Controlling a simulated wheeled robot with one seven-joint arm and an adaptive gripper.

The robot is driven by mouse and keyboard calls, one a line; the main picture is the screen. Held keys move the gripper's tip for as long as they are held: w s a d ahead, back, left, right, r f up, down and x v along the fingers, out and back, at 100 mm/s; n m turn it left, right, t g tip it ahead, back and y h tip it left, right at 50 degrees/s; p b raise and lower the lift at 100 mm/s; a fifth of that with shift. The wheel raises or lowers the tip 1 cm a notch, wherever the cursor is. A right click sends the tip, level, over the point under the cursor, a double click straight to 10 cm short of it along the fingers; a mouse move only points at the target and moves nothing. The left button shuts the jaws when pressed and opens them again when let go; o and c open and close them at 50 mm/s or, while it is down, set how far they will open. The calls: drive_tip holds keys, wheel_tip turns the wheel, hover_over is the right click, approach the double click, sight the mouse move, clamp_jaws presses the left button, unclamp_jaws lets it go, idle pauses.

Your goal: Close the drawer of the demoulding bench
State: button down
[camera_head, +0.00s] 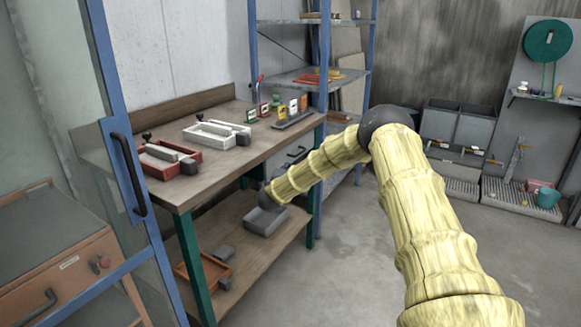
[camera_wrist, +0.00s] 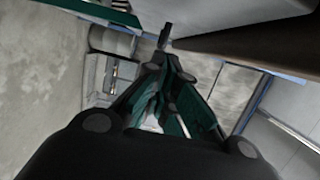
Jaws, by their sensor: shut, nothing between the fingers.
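The demoulding bench (camera_head: 225,165) has a wooden top and green legs and stands left of centre in the head view. A grey drawer front (camera_head: 281,160) with a dark handle (camera_head: 297,155) shows under its top, near the right end. My arm partly covers the drawer, and I cannot tell how far it is out. My gripper (camera_head: 265,196) is a small dark shape at the bench's front, below the top and left of the handle. In the wrist view its dark fingers (camera_wrist: 165,40) are together with nothing between them. Contact with the drawer cannot be made out.
A grey box (camera_head: 264,222) and an orange tray (camera_head: 205,282) sit on the lower shelf. A blue-framed door (camera_head: 125,170) stands at left.

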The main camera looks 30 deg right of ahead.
drive_tip(key=s+a+f+n+t+y, duration=0.1)
drive_tip(key=s+a+f+n+y, duration=0.15)
drive_tip(key=s+a+f, duration=0.4)
drive_tip(key=s+a+f+n+t+y, duration=0.1)
drive_tip(key=a+f+n+y, duration=0.15)
drive_tip(key=a, duration=0.65)
drive_tip(key=s+a+f+n+g+y, duration=0.5)
drive_tip(key=s+a+f+n+y, duration=0.3)
drive_tip(key=s+a+f+n, duration=1)
drive_tip(key=s+a+f+n+g, duration=0.1)
drive_tip(key=s+f+n+g, duration=0.15)
drive_tip(key=s, duration=1.05)
drive_tip(key=s+a+f+n+g+y, duration=0.1)
drive_tip(key=s+a+f+g, duration=0.15)
drive_tip(key=s, duration=1.05)
drive_tip(key=s+a+f+n+g, duration=0.1)
drive_tip(key=s+f+g, duration=0.2)
drive_tip(key=s, duration=1)
wheel_tip(320, 180, up, 14)
drive_tip(key=p, duration=1.4)
drive_tip(key=shift+s+f, duration=0.15)
drive_tip(key=shift+s, duration=0.05)
drive_tip(key=shift+d+n, duration=0.1)
drive_tip(key=shift+n, duration=0.15)
